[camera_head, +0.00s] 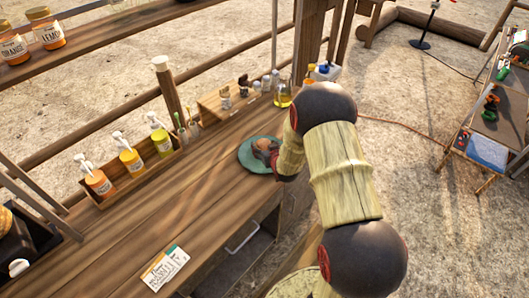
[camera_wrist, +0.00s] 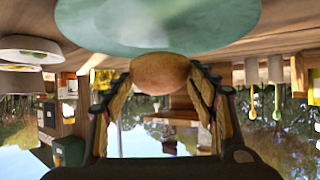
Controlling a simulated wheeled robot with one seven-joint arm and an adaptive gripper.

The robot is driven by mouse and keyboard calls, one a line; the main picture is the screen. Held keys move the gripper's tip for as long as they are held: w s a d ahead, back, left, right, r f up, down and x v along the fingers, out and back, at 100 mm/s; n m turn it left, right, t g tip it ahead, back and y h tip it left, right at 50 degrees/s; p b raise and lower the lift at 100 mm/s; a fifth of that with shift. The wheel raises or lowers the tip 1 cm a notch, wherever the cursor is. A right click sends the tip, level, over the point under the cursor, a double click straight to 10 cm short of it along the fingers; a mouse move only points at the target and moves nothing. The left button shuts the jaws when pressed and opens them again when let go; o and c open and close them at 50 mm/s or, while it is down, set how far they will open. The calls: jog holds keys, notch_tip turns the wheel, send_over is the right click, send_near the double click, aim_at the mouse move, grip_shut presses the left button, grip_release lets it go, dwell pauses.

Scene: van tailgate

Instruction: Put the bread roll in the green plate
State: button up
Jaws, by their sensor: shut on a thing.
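The green plate (camera_head: 246,157) lies on the wooden counter, left of my arm in the head view. It also fills the top of the wrist view (camera_wrist: 150,25). My gripper (camera_wrist: 160,80) is shut on the brown bread roll (camera_wrist: 160,72), which sits between the two fingertips. In the wrist view the roll overlaps the plate's edge; I cannot tell whether it touches the plate.
A wooden box with several pump bottles (camera_head: 131,158) stands left on the counter (camera_head: 200,195). Small bottles and a flask (camera_head: 282,96) stand behind the plate. A printed card (camera_head: 165,268) lies at the front. The counter between card and plate is clear.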

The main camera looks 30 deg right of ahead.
jog(key=shift+w+d+f, duration=0.1)
jog(key=shift+w+f, duration=0.1)
jog(key=shift+f, duration=0.15)
jog(key=shift+f+b, duration=0.35)
jog(key=shift+f, duration=1.05)
jog(key=shift+f, duration=0.2)
jog(key=o, duration=0.9)
jog(key=shift+o, duration=0.4)
jog(key=shift+r, duration=0.1)
